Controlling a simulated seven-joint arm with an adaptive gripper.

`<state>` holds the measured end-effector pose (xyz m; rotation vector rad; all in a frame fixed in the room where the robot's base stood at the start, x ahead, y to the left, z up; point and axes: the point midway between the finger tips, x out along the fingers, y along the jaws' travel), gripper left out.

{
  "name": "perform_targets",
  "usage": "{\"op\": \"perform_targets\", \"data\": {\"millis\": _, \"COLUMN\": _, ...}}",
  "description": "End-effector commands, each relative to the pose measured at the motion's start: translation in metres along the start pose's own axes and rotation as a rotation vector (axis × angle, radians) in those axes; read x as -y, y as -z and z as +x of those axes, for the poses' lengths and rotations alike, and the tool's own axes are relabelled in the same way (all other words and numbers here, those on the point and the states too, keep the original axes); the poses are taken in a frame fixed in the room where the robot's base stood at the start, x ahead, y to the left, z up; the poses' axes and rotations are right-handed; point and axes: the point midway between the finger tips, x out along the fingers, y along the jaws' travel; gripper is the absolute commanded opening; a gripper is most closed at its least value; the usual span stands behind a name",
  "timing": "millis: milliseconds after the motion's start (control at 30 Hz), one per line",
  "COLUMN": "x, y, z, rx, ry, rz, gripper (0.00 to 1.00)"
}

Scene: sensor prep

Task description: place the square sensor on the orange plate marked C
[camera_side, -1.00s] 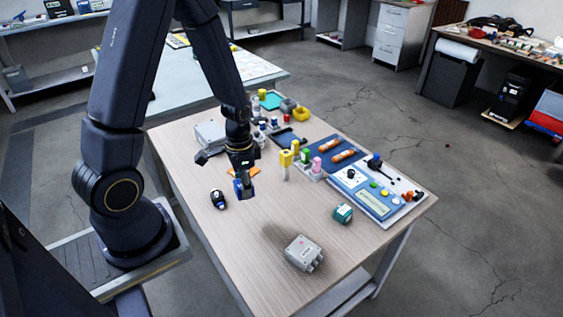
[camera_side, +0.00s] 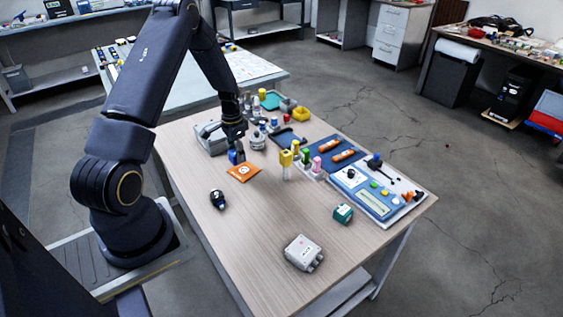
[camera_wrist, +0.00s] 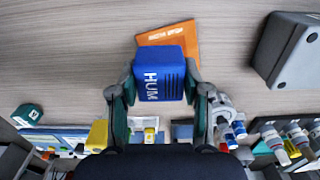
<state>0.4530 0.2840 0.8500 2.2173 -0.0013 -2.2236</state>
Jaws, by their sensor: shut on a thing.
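My gripper (camera_wrist: 160,95) is shut on a blue, square-faced sensor (camera_wrist: 160,73) marked HUM. In the side view my gripper (camera_side: 235,142) points down and the blue sensor (camera_side: 236,156) hangs below it, near the far-left edge of the orange plate. The orange plate (camera_side: 244,173) lies flat on the wooden table and carries a white round mark, too small to read surely. In the wrist view the orange plate (camera_wrist: 168,35) shows partly behind the sensor, which hides the rest. The gap between sensor and plate is hard to judge.
A grey case (camera_side: 209,139) stands close left of my gripper. A black device (camera_side: 217,199), a teal block (camera_side: 343,213) and a grey box (camera_side: 303,252) stand nearer. Yellow-capped and other bottles and a blue panel (camera_side: 375,190) are right. The table's front left is clear.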

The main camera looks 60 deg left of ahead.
Motion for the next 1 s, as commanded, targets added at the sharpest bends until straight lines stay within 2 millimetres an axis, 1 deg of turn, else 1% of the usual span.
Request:
{"op": "perform_targets", "data": {"millis": 33, "x": 0.004, "y": 0.007, "z": 0.01, "rx": 0.0, "ry": 0.0, "rz": 0.001, "gripper": 0.11}}
{"op": "perform_targets", "data": {"millis": 100, "x": 0.008, "y": 0.014, "z": 0.02, "rx": -0.001, "ry": 0.0, "rz": 0.001, "gripper": 0.11}}
{"op": "perform_targets", "data": {"millis": 200, "x": 0.012, "y": 0.021, "z": 0.027, "rx": -0.002, "ry": 0.002, "rz": 0.001, "gripper": 0.11}}
{"op": "perform_targets", "data": {"millis": 267, "x": 0.014, "y": 0.023, "z": 0.03, "rx": -0.003, "ry": 0.002, "rz": 0.0, "gripper": 0.11}}
{"op": "perform_targets", "data": {"millis": 333, "x": 0.016, "y": 0.027, "z": 0.037, "rx": -0.002, "ry": 0.001, "rz": 0.001, "gripper": 0.11}}
{"op": "perform_targets", "data": {"millis": 500, "x": 0.016, "y": 0.026, "z": 0.061, "rx": -0.001, "ry": 0.0, "rz": 0.0, "gripper": 0.11}}
{"op": "perform_targets", "data": {"millis": 600, "x": 0.016, "y": 0.027, "z": 0.066, "rx": -0.003, "ry": 0.002, "rz": 0.0, "gripper": 0.11}}
{"op": "perform_targets", "data": {"millis": 800, "x": 0.016, "y": 0.027, "z": 0.066, "rx": -0.003, "ry": 0.002, "rz": 0.0, "gripper": 0.11}}
{"op": "perform_targets", "data": {"millis": 933, "x": 0.016, "y": 0.027, "z": 0.069, "rx": -0.002, "ry": 0.001, "rz": 0.0, "gripper": 0.11}}
{"op": "perform_targets", "data": {"millis": 967, "x": 0.016, "y": 0.027, "z": 0.069, "rx": -0.003, "ry": 0.001, "rz": 0.0, "gripper": 0.49}}
{"op": "perform_targets", "data": {"millis": 1000, "x": 0.016, "y": 0.027, "z": 0.069, "rx": -0.003, "ry": 0.002, "rz": 0.0, "gripper": 0.53}}
